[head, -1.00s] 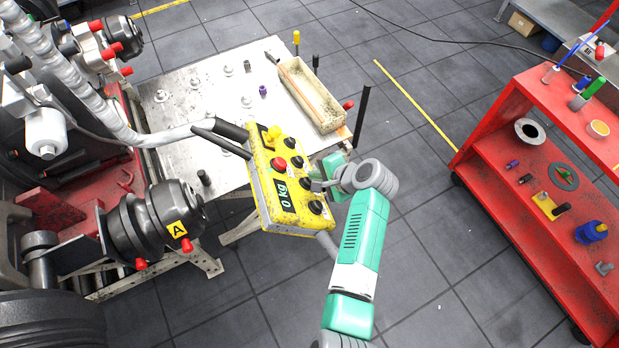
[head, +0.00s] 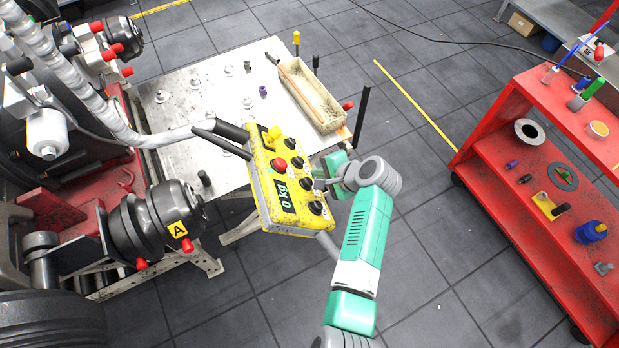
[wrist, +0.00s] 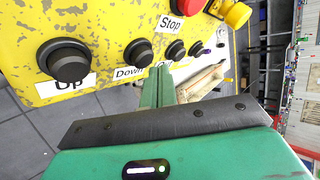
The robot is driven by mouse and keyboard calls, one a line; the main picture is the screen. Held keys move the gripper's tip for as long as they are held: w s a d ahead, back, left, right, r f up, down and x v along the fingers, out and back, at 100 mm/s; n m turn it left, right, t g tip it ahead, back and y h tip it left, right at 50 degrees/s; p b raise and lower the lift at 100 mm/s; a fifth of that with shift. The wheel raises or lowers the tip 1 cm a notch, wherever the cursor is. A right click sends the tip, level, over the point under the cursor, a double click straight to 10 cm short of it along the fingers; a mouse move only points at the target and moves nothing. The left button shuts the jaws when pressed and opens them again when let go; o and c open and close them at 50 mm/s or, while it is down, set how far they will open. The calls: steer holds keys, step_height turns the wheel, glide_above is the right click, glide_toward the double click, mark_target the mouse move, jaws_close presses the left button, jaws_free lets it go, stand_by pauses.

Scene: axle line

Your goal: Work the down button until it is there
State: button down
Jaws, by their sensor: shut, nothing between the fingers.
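The yellow control box (head: 270,190) hangs beside the metal table, with a display (head: 285,194) reading "0 kg". It carries a red stop button (head: 279,165) and a row of black buttons. In the wrist view, the black down button (wrist: 138,52) has a "Down" label below it, partly covered by my fingers. The larger-looking up button (wrist: 68,60) is to its left. My gripper (wrist: 160,72) is shut and empty, its tips just right of and below the down button. I cannot tell whether they touch the box. It also shows in the head view (head: 318,184).
The metal table (head: 190,90) holds small parts and an open tray (head: 310,95). A red cart (head: 500,160) with parts stands at the right. A black hub marked A (head: 170,220) is left of the box.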

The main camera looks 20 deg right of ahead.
steer(key=shift+d+r, duration=0.1)
steer(key=d+r, duration=0.3)
steer(key=shift+w+d+r+p, duration=0.25)
steer(key=shift+w+p, duration=0.1)
steer(key=shift+p, duration=0.05)
stand_by(0.9)
steer(key=w+a+r+n+t+h+p, duration=0.1)
steer(key=a+r+n+t+h, duration=0.15)
steer(key=r, duration=0.95)
steer(key=w+a+r+n+t+h+p, duration=0.1)
steer(key=r+n+t, duration=0.2)
steer(key=r, duration=0.9)
steer(key=w+a+r+n+t+h+p, duration=0.1)
steer(key=a+r+n+t+h, duration=0.15)
steer(key=r, duration=0.95)
steer(key=s+a+r+n+t+p, duration=0.1)
steer(key=s+a+r+n+t, duration=0.2)
steer(key=s+a+r, duration=0.4)
steer(key=s+a+r+n+t+y+p, duration=0.1)
steer(key=s+a+r+n+t, duration=0.3)
steer(key=s+r, duration=1)
step_height(320, 180, up, 7)
steer(key=a+t, duration=0.2)
steer(key=shift+s+a+t, duration=0.2)
steer(key=shift+a+t, duration=0.1)
steer(key=shift+a, duration=0.1)
